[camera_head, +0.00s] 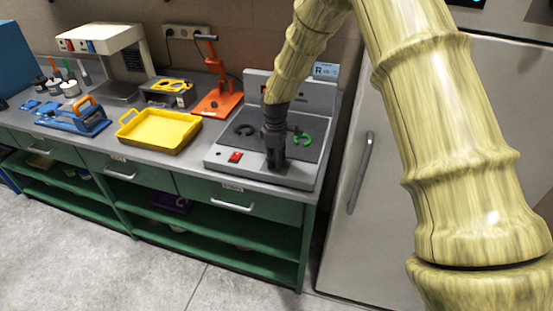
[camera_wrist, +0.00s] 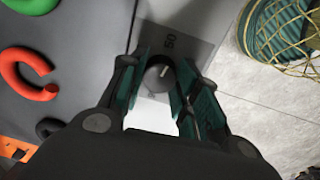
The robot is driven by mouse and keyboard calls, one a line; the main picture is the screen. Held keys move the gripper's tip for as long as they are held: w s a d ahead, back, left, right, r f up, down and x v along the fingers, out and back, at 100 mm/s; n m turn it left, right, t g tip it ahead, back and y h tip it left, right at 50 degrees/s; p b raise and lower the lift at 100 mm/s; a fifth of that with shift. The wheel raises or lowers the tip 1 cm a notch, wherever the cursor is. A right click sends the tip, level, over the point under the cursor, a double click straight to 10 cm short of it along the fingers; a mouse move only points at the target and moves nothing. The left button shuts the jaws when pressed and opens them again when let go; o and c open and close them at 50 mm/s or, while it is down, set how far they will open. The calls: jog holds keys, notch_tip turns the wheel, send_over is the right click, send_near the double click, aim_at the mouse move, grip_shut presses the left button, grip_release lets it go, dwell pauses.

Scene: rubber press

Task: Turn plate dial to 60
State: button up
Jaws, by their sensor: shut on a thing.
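The grey press with a dark plate (camera_head: 235,143) stands at the right end of the counter. My gripper (camera_head: 276,163) reaches down to its front edge, right of the red switch (camera_head: 235,157), and hides the dial in the head view. In the wrist view the small round dark dial (camera_wrist: 160,76) with a light pointer line sits between the teal finger pads of my gripper (camera_wrist: 164,82). The fingers are shut on it. A number stands beside the dial on the grey panel (camera_wrist: 192,45); it looks like 50, but is hard to read.
Left of the press are a yellow tray (camera_head: 160,128) and an orange stand (camera_head: 217,98). A tall grey cabinet (camera_head: 395,170) stands to the right.

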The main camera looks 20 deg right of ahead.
jog(key=m+b, duration=0.1)
jog(key=m, duration=0.4)
jog(key=shift+w+m, duration=0.1)
jog(key=shift+m, duration=2.3)
jog(key=o, duration=1)
jog(key=shift+g, duration=0.3)
jog(key=r, duration=1.2)
jog(key=shift+a, duration=0.3)
